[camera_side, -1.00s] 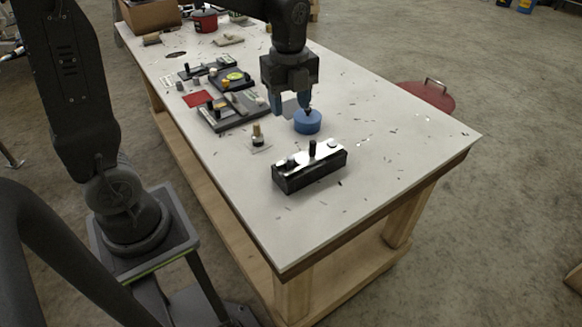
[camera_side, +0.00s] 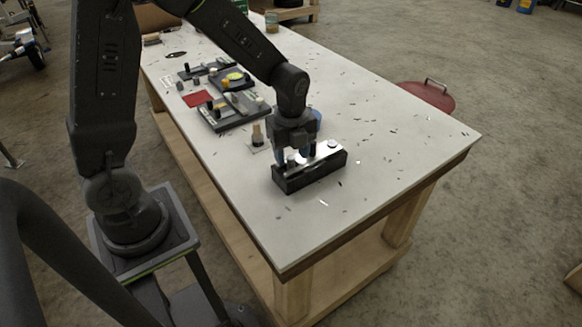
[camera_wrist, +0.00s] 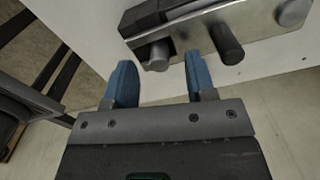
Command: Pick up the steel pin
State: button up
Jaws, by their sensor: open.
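A dark block (camera_side: 318,176) with a shiny metal top plate stands near the front of the table. Three pins stand in it. In the wrist view, a grey pin (camera_wrist: 158,54), which looks like the steel pin, is at one end, a black pin (camera_wrist: 226,44) is in the middle, and a pale silver pin (camera_wrist: 292,12) is at the other end. My gripper (camera_side: 292,154) is open just over the left end of the block. In the wrist view, its blue fingers (camera_wrist: 159,62) are on either side of the grey pin, with gaps visible. Finger contact cannot be told.
A blue cylinder (camera_side: 316,116) is partly hidden behind my gripper. A small brass-coloured piece (camera_side: 257,134) stands left of it. Dark fixture trays (camera_side: 230,122) and a red square (camera_side: 196,99) lie farther back.

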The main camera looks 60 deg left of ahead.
jog(key=shift+f, duration=0.6)
grip_shut()
